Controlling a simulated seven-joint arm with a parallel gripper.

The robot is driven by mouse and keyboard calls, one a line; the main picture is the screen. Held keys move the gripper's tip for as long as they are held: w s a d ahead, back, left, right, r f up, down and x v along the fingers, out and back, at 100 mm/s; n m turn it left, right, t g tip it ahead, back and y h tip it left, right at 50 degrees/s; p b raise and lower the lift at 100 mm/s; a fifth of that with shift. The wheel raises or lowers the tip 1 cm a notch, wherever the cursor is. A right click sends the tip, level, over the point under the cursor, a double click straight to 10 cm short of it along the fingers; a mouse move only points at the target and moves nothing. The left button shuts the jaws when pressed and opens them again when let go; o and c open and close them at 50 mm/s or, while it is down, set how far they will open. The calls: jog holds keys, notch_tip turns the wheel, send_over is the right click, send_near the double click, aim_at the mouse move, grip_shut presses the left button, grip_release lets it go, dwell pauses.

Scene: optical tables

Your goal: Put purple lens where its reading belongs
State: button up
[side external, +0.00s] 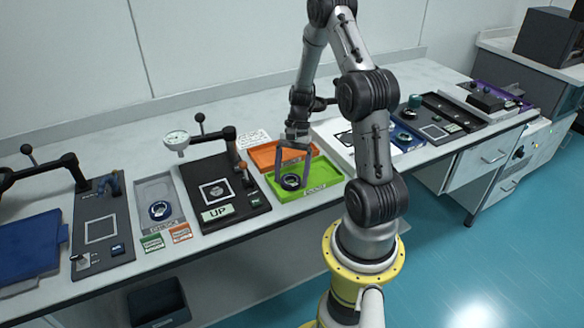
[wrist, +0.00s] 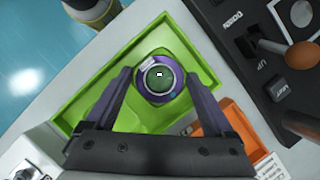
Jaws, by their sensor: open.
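The purple lens (wrist: 158,78) is a dark purple ring with a green-looking centre. It lies in the green tray (wrist: 75,108), and it shows dark in the side external view (side external: 290,182). My gripper (side external: 292,172) is over the green tray, pointing down, with its fingers apart around the lens. In the wrist view a finger stands on each side of the ring, and the gripper is open. I cannot tell whether the fingers touch it. An orange tray (side external: 272,156) adjoins the green tray at the back.
A grey reference tray (side external: 173,190) with another ring lens (side external: 160,210) is left of the black base. Small green and orange cards lie before it. Levers on the black base stand close to the green tray's left side. A white board lies to the right.

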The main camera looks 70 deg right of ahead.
jog(key=v, duration=1.2)
notch_tip(320, 180, up, 6)
jog(key=n+h, duration=0.2)
jog(key=n, duration=0.2)
send_over(281, 182)
jog(key=s+a+r+n+t+h, duration=0.1)
jog(key=s+a+r+n+t, duration=0.1)
jog(key=s+a+r+n, duration=0.2)
jog(key=s+a+r+n+t+h, duration=0.1)
jog(key=s+a+r+n+t, duration=0.2)
jog(key=a+n, duration=0.7)
jog(key=s+a+r, duration=0.1)
jog(key=a, duration=0.4)
jog(key=shift+s+a+t+h, duration=0.15)
jog(key=shift+s+t+h, duration=0.15)
jog(key=shift+s, duration=0.05)
jog(key=shift+r, duration=0.1)
